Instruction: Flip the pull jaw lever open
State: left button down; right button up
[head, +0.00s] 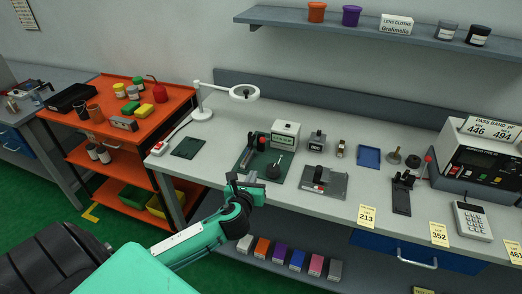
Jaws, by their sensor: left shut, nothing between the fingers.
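My left gripper (244,182) is at the front edge of the grey bench, at the end of my green arm. It is shut and empty, in front of a dark green base (246,158) carrying dark fixtures and a small black knob-like part. To its right, a grey plate (336,190) carries a dark block with a red mark. Further right, a black fixture (402,196) stands beside a red-knobbed lever (427,159). I cannot tell at this size which part is the pull jaw lever, or its position. My right gripper is not in view.
A magnifier lamp (244,92) stands at the back left of the bench. A white boxed unit (286,135) stands behind the green base, and a blue tray (369,157) lies further right. An orange cart (150,125) stands left. Bare bench top lies between the fixtures.

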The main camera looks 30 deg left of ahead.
pick_arm(q)
jog(key=p+x, duration=0.2)
jog(key=x, duration=0.7)
jog(key=shift+w+a, duration=0.15)
jog(key=shift+w, duration=0.15)
jog(key=shift+w+a+r+p, duration=0.2)
jog(key=shift+w+r+p, duration=0.15)
jog(key=shift+w, duration=0.15)
jog(key=shift+w+a+r+p, duration=0.25)
jog(key=shift+w+r, duration=0.15)
jog(key=shift+w, duration=0.1)
jog(key=shift+w+a+r, duration=0.25)
jog(key=shift+w+a, duration=0.05)
jog(key=shift+w, duration=0.25)
jog(key=shift+w, duration=0.1)
